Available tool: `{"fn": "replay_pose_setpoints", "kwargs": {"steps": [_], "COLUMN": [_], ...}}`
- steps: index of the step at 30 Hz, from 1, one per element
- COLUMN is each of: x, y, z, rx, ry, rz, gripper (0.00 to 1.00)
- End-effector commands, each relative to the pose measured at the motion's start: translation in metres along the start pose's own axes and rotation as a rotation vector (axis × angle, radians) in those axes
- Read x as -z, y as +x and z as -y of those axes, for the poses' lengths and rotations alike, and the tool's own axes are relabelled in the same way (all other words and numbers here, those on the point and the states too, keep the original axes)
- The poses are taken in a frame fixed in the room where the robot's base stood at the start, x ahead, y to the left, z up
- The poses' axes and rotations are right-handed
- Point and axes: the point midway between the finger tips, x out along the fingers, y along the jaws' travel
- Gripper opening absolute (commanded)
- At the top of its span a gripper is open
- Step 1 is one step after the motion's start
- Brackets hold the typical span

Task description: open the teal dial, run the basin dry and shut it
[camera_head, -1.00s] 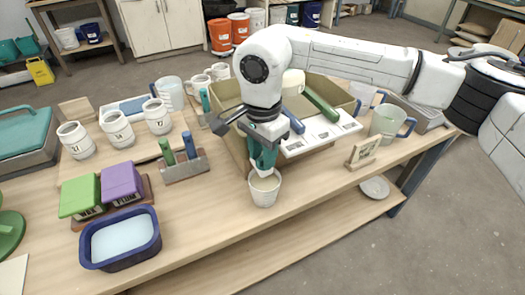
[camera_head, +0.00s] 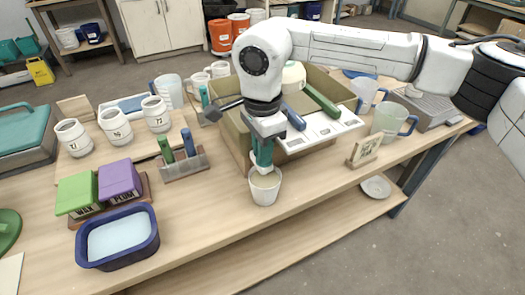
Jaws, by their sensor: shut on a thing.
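My gripper (camera_head: 263,160) points down at the near corner of an open tan bin (camera_head: 233,128). It is shut on a teal piece, which I take for the teal dial (camera_head: 263,150); my jaws cover much of it. A white cup (camera_head: 265,190) stands upright on the table directly below, with pale contents near its rim. Whether any liquid is running cannot be seen. A navy basin (camera_head: 150,243) with a pale surface inside stands at the front left, away from my gripper.
Green (camera_head: 76,194) and purple (camera_head: 120,180) blocks stand behind the navy basin. A small tool rack (camera_head: 184,170) is left of my gripper. Labelled white jars (camera_head: 115,126) stand farther back. A small sign (camera_head: 364,151) stands at right. Table between rack and cup is clear.

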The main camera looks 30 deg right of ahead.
Motion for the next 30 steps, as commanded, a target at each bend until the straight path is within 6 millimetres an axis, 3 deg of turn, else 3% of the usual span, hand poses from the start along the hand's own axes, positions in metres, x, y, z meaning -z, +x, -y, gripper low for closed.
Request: {"fn": "replay_pose_setpoints", "kwargs": {"steps": [12, 13, 20, 30], "x": [0.0007, 0.0007, 0.0004, 0.0003], "y": [-0.0006, -0.0006, -0.0004, -0.0058], "z": [0.0007, 0.0007, 0.0005, 0.0007], "rx": [0.001, 0.001, 0.001, 0.002], "ry": [0.054, 0.054, 0.052, 0.051], "rz": [-0.001, -0.001, -0.001, 0.000], "gripper": [0.00, 0.16, 0.38, 0.38]}}
